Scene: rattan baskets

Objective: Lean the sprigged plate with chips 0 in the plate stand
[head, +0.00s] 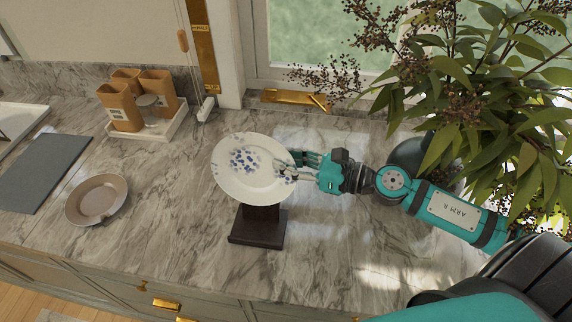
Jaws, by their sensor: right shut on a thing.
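The sprigged plate (240,183) is white with blue flower sprigs in its middle. It is in the middle of the head view, with its face toward me, above and partly in front of the dark plate stand (258,227). My right gripper (291,170) is shut on the plate's right rim. The stand's base and part of its upright show below the plate; the rest is hidden behind it. I cannot tell whether the plate touches the stand. My left gripper is not in view.
A beige plate with a chipped rim (97,200) lies on the marble counter at left, beside a grey board (42,172). Orange canisters (157,88) stand in a white tray (150,128) at the back. A leafy plant (470,90) crowds the right. The counter around the stand is clear.

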